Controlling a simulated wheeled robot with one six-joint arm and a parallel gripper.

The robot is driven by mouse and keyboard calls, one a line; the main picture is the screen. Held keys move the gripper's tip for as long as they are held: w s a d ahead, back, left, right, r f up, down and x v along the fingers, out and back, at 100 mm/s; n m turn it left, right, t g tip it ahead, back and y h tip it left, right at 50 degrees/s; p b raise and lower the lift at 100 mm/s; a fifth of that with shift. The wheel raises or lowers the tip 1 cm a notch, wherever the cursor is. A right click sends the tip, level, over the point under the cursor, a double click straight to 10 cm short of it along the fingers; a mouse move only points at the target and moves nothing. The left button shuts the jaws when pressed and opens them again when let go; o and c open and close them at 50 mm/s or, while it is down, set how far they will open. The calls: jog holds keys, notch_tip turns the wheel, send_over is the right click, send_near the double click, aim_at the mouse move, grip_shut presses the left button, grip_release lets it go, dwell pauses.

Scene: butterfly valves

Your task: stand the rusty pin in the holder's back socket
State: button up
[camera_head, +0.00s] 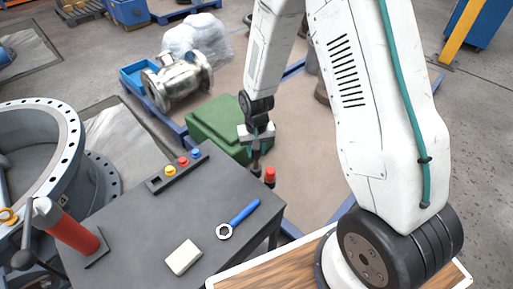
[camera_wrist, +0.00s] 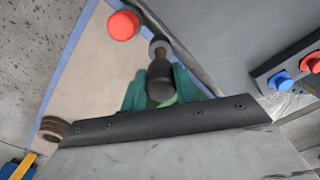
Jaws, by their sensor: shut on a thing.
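My gripper (camera_head: 256,134) hangs beyond the grey table's far right corner in the head view. In the wrist view its green fingers (camera_wrist: 160,92) are shut on a dark brown pin (camera_wrist: 159,70), apparently the rusty pin. The pin (camera_head: 256,160) points down, small and partly hidden in the head view. A black rail (camera_head: 156,184) with yellow, red and blue knobs lies on the table to the left of my gripper, perhaps the holder. It shows at the right of the wrist view (camera_wrist: 262,78). I cannot make out an empty socket in it.
A red-topped post (camera_head: 270,176) stands close to the pin, near the table edge. The grey table (camera_head: 150,230) also carries a blue wrench (camera_head: 243,213), a pale block (camera_head: 184,257) and a red cylinder (camera_head: 72,233). A green box (camera_head: 215,125) is behind the table.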

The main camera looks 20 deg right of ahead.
aim_at(256, 160)
jog(key=shift+f, duration=2.8)
jog(key=o, duration=1.5)
jog(key=shift+o, duration=0.2)
jog(key=shift+r, duration=3.5)
jog(key=shift+s, duration=0.1)
